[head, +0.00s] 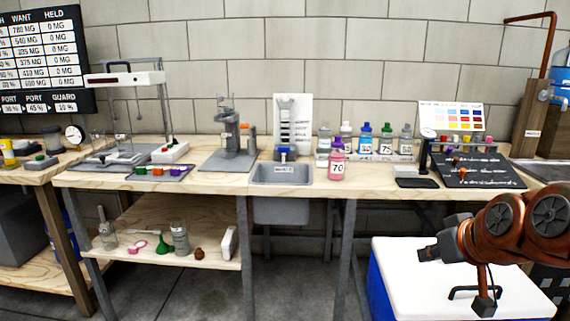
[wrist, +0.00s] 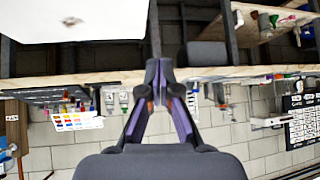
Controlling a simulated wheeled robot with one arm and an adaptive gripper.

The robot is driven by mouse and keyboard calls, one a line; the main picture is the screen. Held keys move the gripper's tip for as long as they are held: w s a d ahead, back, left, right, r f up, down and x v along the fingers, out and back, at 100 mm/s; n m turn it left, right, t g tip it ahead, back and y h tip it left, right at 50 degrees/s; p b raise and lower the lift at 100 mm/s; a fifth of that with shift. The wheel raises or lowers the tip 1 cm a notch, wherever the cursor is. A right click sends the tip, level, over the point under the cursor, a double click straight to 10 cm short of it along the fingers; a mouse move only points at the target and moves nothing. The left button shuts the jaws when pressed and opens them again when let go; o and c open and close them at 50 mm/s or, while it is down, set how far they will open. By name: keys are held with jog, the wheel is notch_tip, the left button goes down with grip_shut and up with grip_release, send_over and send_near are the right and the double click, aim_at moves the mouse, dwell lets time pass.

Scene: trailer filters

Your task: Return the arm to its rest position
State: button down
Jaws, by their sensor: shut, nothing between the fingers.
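My arm, with copper-coloured joints, reaches in from the right edge of the head view, above a white-topped blue box. My gripper (wrist: 160,68) shows in the middle of the wrist view, which is upside down. Its two dark fingers meet at the tips, with nothing between them. It is apart from the bench and the things on it. In the head view I cannot clearly make out the fingertips.
The white-topped box (head: 400,285) stands in front of the wooden bench (head: 380,188). A pink bottle (head: 337,164) stands beside the sink (head: 283,174). Several bottles stand in a rack behind. A black sloped board (head: 470,177) lies at right. Floor at front middle is clear.

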jog(key=s+a+r+g+p, duration=0.3)
jog(key=s+r+p, duration=0.1)
jog(key=s+p, duration=0.4)
jog(key=s+a+r+g+h+p, duration=0.1)
jog(key=s+a+r+g+p, duration=0.2)
jog(key=s+p, duration=0.6)
jog(key=s+a+r+m+g+p, duration=0.1)
jog(key=s+a+r+g+p, duration=0.2)
jog(key=s+r+p, duration=0.3)
jog(key=s+g+p, duration=0.1)
jog(key=s+p, duration=0.2)
jog(key=p, duration=0.1)
jog(key=shift+s+h+p, duration=0.2)
jog(key=shift+h+p, duration=0.1)
